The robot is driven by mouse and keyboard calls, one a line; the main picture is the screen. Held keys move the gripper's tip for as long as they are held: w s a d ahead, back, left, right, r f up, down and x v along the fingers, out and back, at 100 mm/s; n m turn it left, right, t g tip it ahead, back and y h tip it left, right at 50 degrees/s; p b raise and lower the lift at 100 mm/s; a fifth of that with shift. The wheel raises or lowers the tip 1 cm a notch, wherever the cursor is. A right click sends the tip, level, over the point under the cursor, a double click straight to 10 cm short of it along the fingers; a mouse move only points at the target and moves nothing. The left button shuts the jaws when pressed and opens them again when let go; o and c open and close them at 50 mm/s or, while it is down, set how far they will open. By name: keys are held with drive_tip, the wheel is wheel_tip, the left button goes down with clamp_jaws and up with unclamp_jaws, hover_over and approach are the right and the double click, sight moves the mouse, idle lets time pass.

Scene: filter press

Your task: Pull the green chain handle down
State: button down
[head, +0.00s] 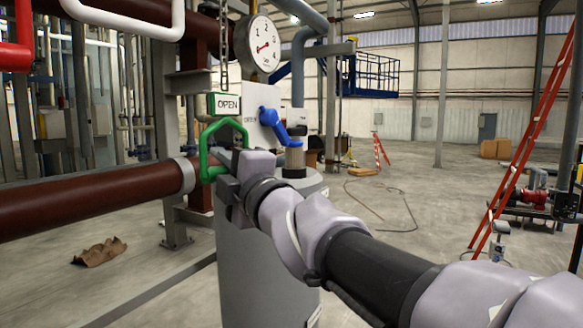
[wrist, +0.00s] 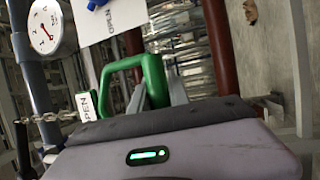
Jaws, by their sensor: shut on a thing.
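The green chain handle (head: 212,136) is a triangular loop hanging below a green-edged OPEN sign (head: 227,104) on a chain (head: 223,45). My gripper (head: 232,160) is at the lower right part of the handle, shut on it. In the wrist view the green handle (wrist: 128,70) stands up beyond the gripper body, and its lower part is hidden behind it. The fingers (wrist: 176,88) show only partly there. The chain also shows at the left of the wrist view (wrist: 45,117).
A round gauge (head: 259,45) and a blue valve lever (head: 272,125) are close to the right of the handle. A grey cylindrical vessel (head: 255,265) stands below. A brown pipe (head: 90,202) runs in from the left. Open floor lies to the right, before a red ladder (head: 530,125).

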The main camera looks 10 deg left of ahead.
drive_tip(key=shift+w+f, duration=0.15)
drive_tip(key=shift+f, duration=0.4)
drive_tip(key=c, duration=1.3)
unclamp_jaws()
drive_tip(key=shift+c, duration=0.2)
drive_tip(key=shift+o, duration=0.4)
drive_tip(key=shift+r, duration=0.15)
drive_tip(key=v, duration=1.7)
drive_tip(key=shift+d, duration=0.15)
